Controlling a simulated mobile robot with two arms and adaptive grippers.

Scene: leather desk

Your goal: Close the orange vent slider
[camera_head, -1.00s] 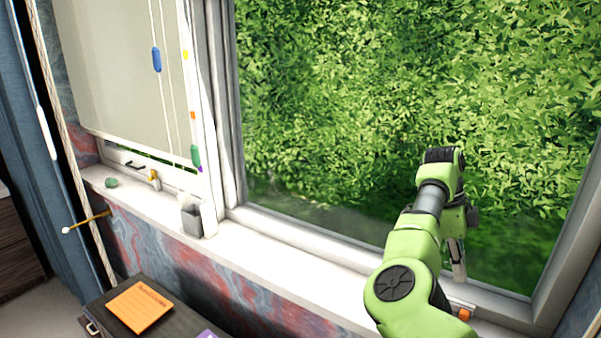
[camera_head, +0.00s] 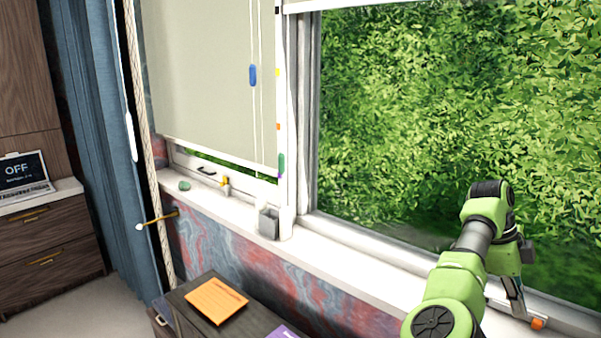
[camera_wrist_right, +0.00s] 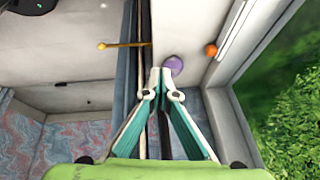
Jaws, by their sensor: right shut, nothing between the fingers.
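The orange vent slider knob (camera_head: 538,323) sits at the right end of a pale strip low on the window frame, at the bottom right of the head view. An orange knob also shows in the right wrist view (camera_wrist_right: 211,49), beside a white strip and beyond the fingertips. My right gripper (camera_head: 520,312) points down just left of the knob in the head view. In the right wrist view its fingertips (camera_wrist_right: 167,82) meet with nothing between them, and a gap to the orange knob shows. Whether it touches the strip cannot be told. My left gripper is out of view.
A purple round object (camera_wrist_right: 173,65) shows just past the fingertips in the wrist view. A grey holder (camera_head: 268,222) and a green stone (camera_head: 184,186) stand on the white sill (camera_head: 350,268). A dark box (camera_head: 190,296) with an orange note is below. The sill's middle is clear.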

